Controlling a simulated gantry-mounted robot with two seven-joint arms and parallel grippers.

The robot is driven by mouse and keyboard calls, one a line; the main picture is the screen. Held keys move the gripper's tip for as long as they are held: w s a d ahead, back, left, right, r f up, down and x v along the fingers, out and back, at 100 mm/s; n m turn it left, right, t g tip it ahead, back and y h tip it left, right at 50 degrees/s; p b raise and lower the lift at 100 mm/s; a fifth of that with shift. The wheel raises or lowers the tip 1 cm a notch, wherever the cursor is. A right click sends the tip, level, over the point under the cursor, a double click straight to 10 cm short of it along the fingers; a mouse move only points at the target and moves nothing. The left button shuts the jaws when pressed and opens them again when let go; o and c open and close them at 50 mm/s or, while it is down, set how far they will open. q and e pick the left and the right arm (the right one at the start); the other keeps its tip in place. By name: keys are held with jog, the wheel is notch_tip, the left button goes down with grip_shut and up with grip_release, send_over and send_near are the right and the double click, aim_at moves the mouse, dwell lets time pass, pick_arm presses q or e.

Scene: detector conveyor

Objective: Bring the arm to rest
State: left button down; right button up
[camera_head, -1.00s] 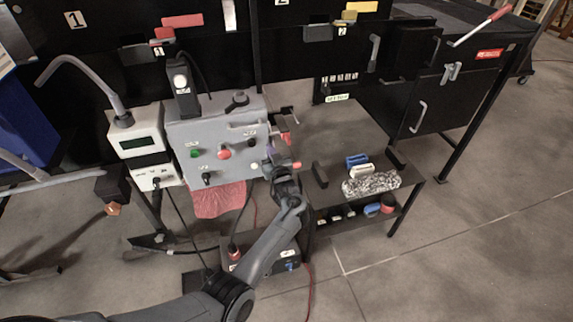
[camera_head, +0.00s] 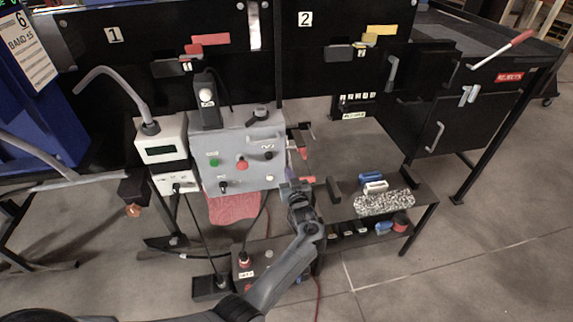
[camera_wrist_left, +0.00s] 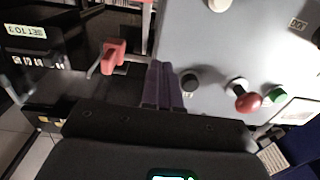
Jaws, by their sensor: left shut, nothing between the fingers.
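My left arm reaches in from the bottom of the head view. Its gripper (camera_head: 290,172) is at the right edge of the grey control box (camera_head: 225,143). In the left wrist view the two dark fingers (camera_wrist_left: 162,84) lie together, shut and empty. They point along the box face (camera_wrist_left: 215,45), beside a black knob (camera_wrist_left: 190,83). I cannot tell whether they touch the box. My right gripper is not in view.
A red button (camera_wrist_left: 247,100) and green button (camera_wrist_left: 275,95) are on the box. A red lever (camera_wrist_left: 113,57) is close left of the fingers. The meter with a curved wand (camera_head: 160,148) stands left of the box. A low table (camera_head: 330,150) is at right; open floor (camera_head: 460,270) lies beyond.

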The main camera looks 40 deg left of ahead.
pick_arm(q)
jog(key=s+d+f+m+h+p, duration=0.2)
jog(key=s+d+m+h, duration=0.2)
jog(key=s+d+h, duration=0.4)
jog(key=s+d+f+m+h+p, duration=0.2)
jog(key=s+d+m+h, duration=0.25)
jog(key=s+d, duration=0.55)
jog(key=s+d+r+m+g+h, duration=0.1)
jog(key=s+d+r+m+g, duration=0.2)
jog(key=s, duration=0.7)
jog(key=s+d+r+m+g+h, duration=0.1)
jog(key=s+d+m+g+h, duration=0.15)
jog(key=s+d, duration=0.55)
notch_tip(320, 180, up, 37)
jog(key=s+a+p, duration=0.1)
jog(key=a+p, duration=0.1)
jog(key=p, duration=3.6)
jog(key=shift+s+a+r+y, duration=0.15)
jog(key=shift+a+y, duration=0.1)
jog(key=shift+y, duration=0.05)
jog(key=shift+g, duration=0.25)
